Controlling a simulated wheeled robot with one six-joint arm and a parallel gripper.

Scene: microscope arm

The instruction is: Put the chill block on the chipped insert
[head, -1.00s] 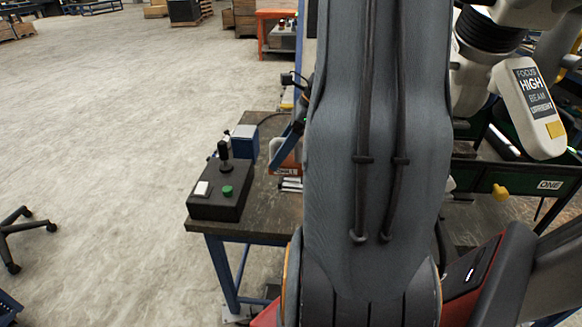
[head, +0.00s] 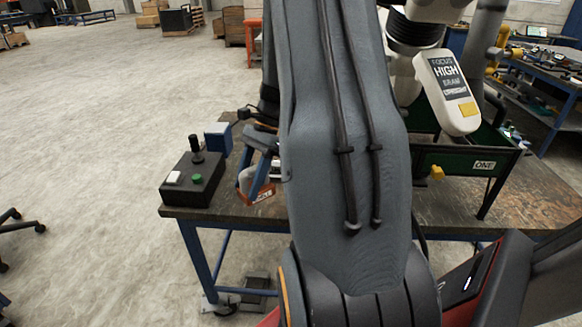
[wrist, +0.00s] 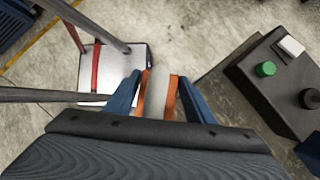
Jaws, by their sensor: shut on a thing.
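In the wrist view my gripper (wrist: 157,98) has one finger on each side of the chill block (wrist: 156,95), with orange strips around a pale rounded middle. My arm hides part of it in the head view. I cannot make out the chipped insert in either view.
A black control box (head: 192,182) with joystick and buttons stands left of the block on the table (head: 440,214). A blue box (head: 218,137) is behind it. Open floor lies left.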

